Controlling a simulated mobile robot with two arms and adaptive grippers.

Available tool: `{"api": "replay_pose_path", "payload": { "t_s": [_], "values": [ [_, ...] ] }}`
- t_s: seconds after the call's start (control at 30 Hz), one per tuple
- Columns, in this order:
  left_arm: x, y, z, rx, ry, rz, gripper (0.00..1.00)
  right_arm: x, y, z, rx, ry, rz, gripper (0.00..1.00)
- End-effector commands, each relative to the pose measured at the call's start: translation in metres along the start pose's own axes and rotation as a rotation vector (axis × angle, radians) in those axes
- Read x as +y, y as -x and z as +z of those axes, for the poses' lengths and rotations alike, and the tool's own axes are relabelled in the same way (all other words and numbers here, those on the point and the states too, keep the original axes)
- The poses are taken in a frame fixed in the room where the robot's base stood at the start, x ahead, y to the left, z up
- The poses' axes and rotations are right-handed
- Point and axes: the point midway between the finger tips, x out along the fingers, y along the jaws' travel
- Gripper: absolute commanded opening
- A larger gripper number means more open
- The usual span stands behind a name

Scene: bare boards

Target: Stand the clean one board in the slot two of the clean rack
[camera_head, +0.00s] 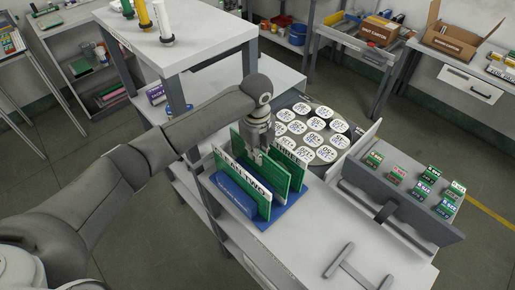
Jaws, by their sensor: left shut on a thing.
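My left gripper (257,156) reaches down from above at the blue rack (236,196), shut on a green board (278,178) between two other boards. Its label is hidden by the gripper, so I cannot read whether it is clean one. The board in front (241,173) has a white top strip ending in "TWO". The board behind (291,154) has a white strip that seems to read "THREE". All three stand roughly upright, close together. The slots are hidden, so I cannot tell whether the held board is fully seated. My right gripper is not in view.
A round dark tray of white labelled discs (327,146) lies just behind the rack. A grey stand with small green blocks (396,200) is to the right. A taller white table (185,45) stands at the back left.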

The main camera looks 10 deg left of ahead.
Motion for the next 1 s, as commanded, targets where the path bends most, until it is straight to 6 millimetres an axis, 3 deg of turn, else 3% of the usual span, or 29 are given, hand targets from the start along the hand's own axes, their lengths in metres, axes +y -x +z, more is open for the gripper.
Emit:
{"api": "replay_pose_path", "payload": {
  "t_s": [0.97, 1.0],
  "values": [
    [0.0, -0.012, 0.0, 0.0, -0.001, 0.0, 0.0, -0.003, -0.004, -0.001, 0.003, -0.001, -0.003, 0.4],
    [0.0, -0.011, 0.0, -0.001, -0.001, -0.001, 0.11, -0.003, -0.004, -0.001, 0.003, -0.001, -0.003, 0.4]
  ]
}}
